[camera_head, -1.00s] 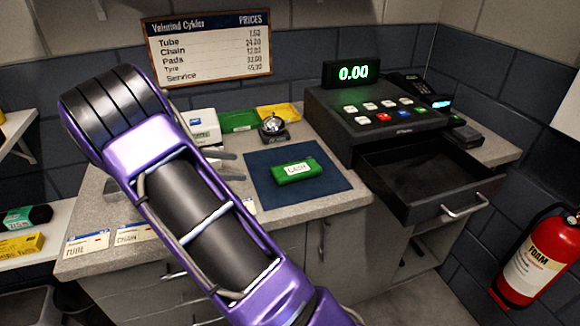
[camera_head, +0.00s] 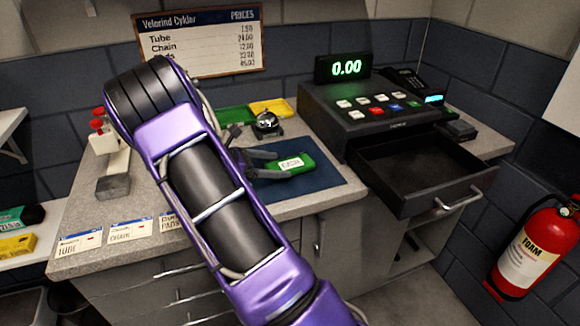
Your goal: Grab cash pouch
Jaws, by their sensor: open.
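The cash pouch (camera_head: 297,162) is a small green pouch with a white label. It lies on the dark blue mat (camera_head: 315,182) on the counter. My gripper (camera_head: 285,164) is open, with its dark fingers at the left end of the pouch. One finger reaches along the near side and the other along the far side. I cannot tell whether they touch it. My purple and black arm hides the gripper's base and the mat's left part.
The cash register (camera_head: 375,115) stands to the right with its empty-looking drawer (camera_head: 420,170) pulled out. A bell (camera_head: 266,122) and green and yellow trays (camera_head: 270,106) sit behind the mat. Red-capped bottles (camera_head: 100,132) stand at left. A fire extinguisher (camera_head: 535,245) hangs right.

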